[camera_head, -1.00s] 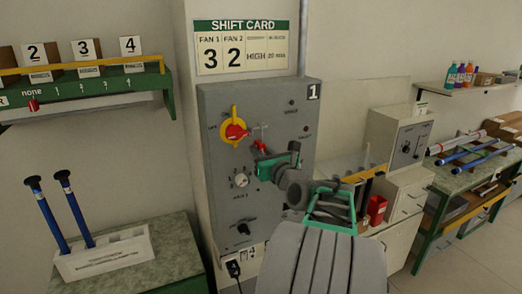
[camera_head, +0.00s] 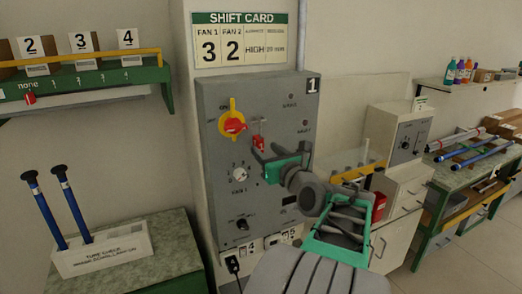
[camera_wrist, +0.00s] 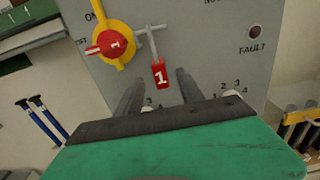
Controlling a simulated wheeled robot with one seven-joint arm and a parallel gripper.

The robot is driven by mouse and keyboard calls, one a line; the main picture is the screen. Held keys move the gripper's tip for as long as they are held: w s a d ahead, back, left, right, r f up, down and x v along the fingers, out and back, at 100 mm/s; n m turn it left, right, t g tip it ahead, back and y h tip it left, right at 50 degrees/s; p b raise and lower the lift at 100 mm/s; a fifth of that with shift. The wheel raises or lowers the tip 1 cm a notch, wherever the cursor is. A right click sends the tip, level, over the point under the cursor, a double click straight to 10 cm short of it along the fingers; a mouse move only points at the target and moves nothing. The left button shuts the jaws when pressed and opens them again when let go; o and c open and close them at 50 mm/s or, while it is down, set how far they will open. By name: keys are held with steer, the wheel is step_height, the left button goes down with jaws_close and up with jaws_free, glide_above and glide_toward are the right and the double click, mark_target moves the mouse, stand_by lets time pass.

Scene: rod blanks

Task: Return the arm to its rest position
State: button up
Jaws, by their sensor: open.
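My gripper (camera_head: 262,155) is in front of the grey control panel (camera_head: 220,110) marked 1; its jaws are open and empty. In the wrist view, my gripper (camera_wrist: 160,88) shows two dark fingers apart. A red tag (camera_wrist: 159,75) marked 1 hangs from a grey T-shaped piece on the panel, just beyond the fingertips; I cannot tell whether they touch. The tag also shows in the head view (camera_head: 259,143). My bent arm fills the lower middle of the head view.
Left are a wall rack (camera_head: 90,82) and a table (camera_head: 180,250) with a white holder (camera_head: 105,252) carrying two blue rods. Right are a white cabinet (camera_head: 395,240), a grey box (camera_head: 398,130) and a green bench (camera_head: 440,180) with rods. Floor shows at far right.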

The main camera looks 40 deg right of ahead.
steer(key=w+a+f+n+g+y, duration=0.1)
steer(key=a+f+n+g+y, duration=0.15)
steer(key=a+f+n, duration=0.45)
steer(key=w+a+f+n+g+y, duration=0.2)
steer(key=a+f+n+g, duration=0.15)
steer(key=a+n, duration=0.7)
steer(key=s+a+f+n+g, duration=0.3)
steer(key=s+a+f+n, duration=0.2)
steer(key=n, duration=0.6)
steer(key=s+a+f+n+g+b, duration=0.1)
steer(key=s+a+f+n+g, duration=0.2)
steer(key=s+a+f+n, duration=0.3)
steer(key=s+a+n, duration=0.3)
steer(key=a+n, duration=0.1)
steer(key=a, duration=0.1)
steer(key=shift+s+a+n+g, duration=0.35)
steer(key=shift+s+a+g, duration=0.05)
steer(key=shift+y, duration=0.25)
